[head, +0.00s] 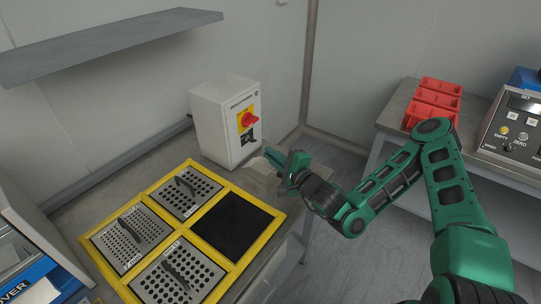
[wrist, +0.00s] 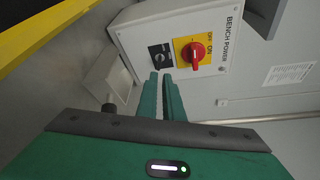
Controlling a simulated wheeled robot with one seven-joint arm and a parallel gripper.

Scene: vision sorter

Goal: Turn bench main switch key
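The bench power box (head: 215,115) is white and stands at the back right of the bench. It also shows in the wrist view (wrist: 140,22), labelled BENCH POWER. On its front is a red rotary switch (head: 249,118) on a yellow plate, also in the wrist view (wrist: 194,52). Beside that plate is a black key-switch plate (wrist: 160,57); its small details are too blurred to tell the key's position. My gripper (head: 285,160) is in front of the box, apart from it. In the wrist view its green fingers (wrist: 162,80) have a narrow empty gap between them.
A yellow frame (head: 160,185) with perforated lidded panels and one dark bay (head: 233,226) lies on the bench. A pale block (wrist: 106,80) sits close to my gripper. A shelf (head: 110,45) hangs above. Red bins (head: 435,100) and a control unit (head: 515,125) stand on the right table.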

